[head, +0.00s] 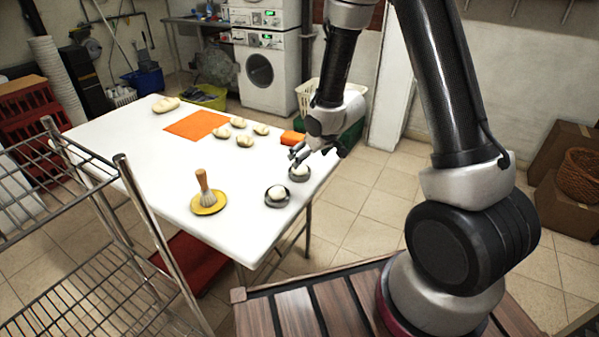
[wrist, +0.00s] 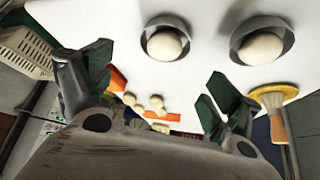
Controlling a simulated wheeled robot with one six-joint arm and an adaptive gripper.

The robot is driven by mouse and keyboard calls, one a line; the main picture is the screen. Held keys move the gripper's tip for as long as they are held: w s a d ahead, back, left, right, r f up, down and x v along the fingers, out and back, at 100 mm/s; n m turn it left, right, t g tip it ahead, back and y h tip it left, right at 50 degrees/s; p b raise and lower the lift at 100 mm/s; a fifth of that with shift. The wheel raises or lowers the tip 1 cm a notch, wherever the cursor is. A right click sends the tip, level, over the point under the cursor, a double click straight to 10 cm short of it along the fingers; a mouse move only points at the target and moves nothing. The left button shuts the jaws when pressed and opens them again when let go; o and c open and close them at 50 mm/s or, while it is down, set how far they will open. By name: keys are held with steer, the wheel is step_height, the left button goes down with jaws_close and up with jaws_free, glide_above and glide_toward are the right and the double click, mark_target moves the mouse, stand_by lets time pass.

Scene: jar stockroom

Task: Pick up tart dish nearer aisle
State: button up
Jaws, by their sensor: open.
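Two dark round tart dishes, each with a pale dough ball in it, sit near the white table's right edge. In the head view one dish (head: 269,201) is nearer the camera; the other (head: 307,178) is farther back, near my gripper. In the wrist view the farther dish (wrist: 167,19) is left of centre and the dish by the brush (wrist: 240,33) is at right. My gripper (head: 318,155) is open and empty above the table's right edge, apart from both dishes. Its spread fingers show in the wrist view (wrist: 157,72).
The white table (head: 150,150) also bears a brush (head: 205,188) on a yellow plate (head: 213,208), an orange mat (head: 196,124), several dough pieces (head: 244,141) and an orange box (head: 292,138). A wire rack (head: 95,260) stands at left. Tiled floor is free to the table's right.

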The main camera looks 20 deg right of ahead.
mark_target(296, 171)
steer(key=x, duration=0.6)
steer(key=shift+s+a+f, duration=0.1)
steer(key=shift+f, duration=0.25)
steer(key=c, duration=1.1)
